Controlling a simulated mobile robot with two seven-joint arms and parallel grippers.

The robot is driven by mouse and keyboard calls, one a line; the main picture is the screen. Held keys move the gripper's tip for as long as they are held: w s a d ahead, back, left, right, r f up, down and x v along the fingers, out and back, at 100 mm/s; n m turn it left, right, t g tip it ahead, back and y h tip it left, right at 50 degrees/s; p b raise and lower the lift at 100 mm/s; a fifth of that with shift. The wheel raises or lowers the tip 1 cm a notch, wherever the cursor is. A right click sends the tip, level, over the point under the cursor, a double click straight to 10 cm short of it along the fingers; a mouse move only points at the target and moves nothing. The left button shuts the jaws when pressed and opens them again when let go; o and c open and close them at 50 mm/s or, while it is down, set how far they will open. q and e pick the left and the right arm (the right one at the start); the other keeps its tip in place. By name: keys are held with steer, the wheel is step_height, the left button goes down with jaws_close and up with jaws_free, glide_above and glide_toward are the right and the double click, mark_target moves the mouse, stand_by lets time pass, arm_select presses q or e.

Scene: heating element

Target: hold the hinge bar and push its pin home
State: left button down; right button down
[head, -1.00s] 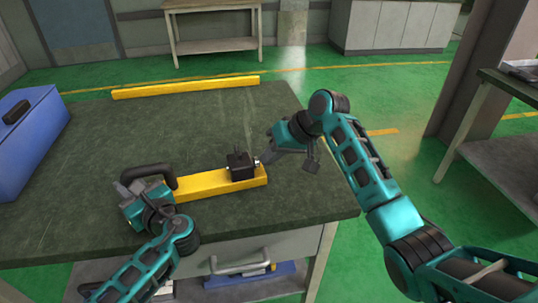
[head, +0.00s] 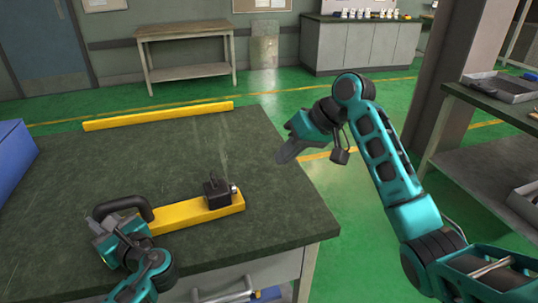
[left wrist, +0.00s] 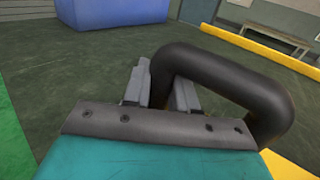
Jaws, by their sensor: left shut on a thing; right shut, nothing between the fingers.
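The yellow hinge bar (head: 190,215) lies on the dark green table. A black block (head: 216,193) sits near its right end, with a small silver pin (head: 233,188) at the block's right side. A black loop handle (head: 130,203) rises at the bar's left end. My left gripper (head: 100,213) is shut on this handle, which also shows in the left wrist view (left wrist: 230,75) between the grey fingers (left wrist: 158,88). My right gripper (head: 283,157) is shut and empty in the air, to the right of the block and apart from it. How deep the pin sits is too small to tell.
Another yellow bar (head: 160,115) lies along the table's far edge. A blue box (head: 12,160) stands at the left. The dark green tabletop (head: 285,215) is clear right of the block. A shelf with a tray (head: 500,88) stands at the right.

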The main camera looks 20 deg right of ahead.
arm_select(q)
steer(key=c, duration=0.8)
jaws_free()
steer(key=shift+a, duration=0.1)
